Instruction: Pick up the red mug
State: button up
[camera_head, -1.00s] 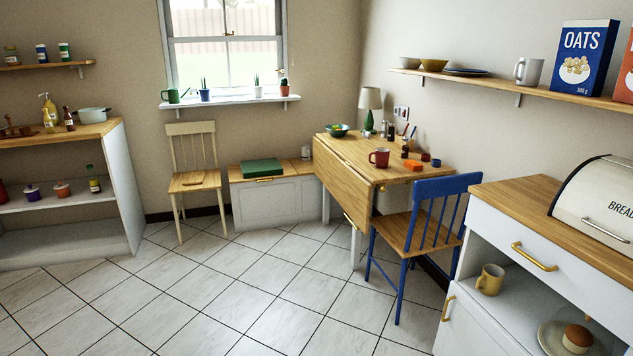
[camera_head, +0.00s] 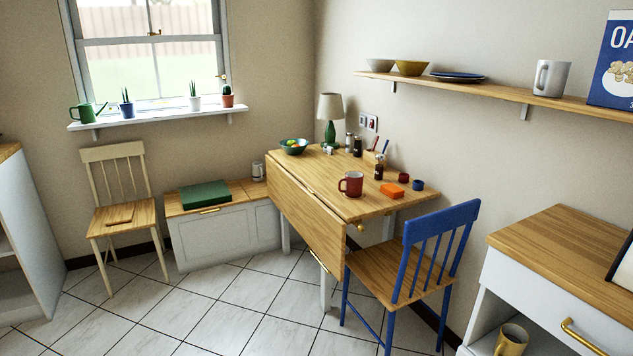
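The red mug (camera_head: 351,184) stands upright on the wooden drop-leaf table (camera_head: 372,204), near its front edge. Its handle points to the left. An orange block (camera_head: 391,191) lies to its right on the same table, with a small dark red pot (camera_head: 403,178) and a small blue pot (camera_head: 418,185) beyond. My gripper is not in the view, so I cannot see how it stands relative to the mug.
A blue chair (camera_head: 442,222) stands at the table's right front. A cream chair (camera_head: 122,215) and a white bench (camera_head: 225,233) are at the left. A wooden-topped cabinet (camera_head: 550,240) is at the right. Tiled floor (camera_head: 215,318) is open in front of the table.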

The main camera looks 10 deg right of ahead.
aim_at(353, 180)
jog(key=i, duration=1.25)
jog(key=i+j+z, duration=0.1)
jog(key=i+z, duration=0.15)
jog(key=i, duration=0.3)
jog(key=i+j+z, duration=0.3)
jog(key=i, duration=0.25)
jog(key=i+j+z, duration=0.25)
jog(key=i, duration=0.25)
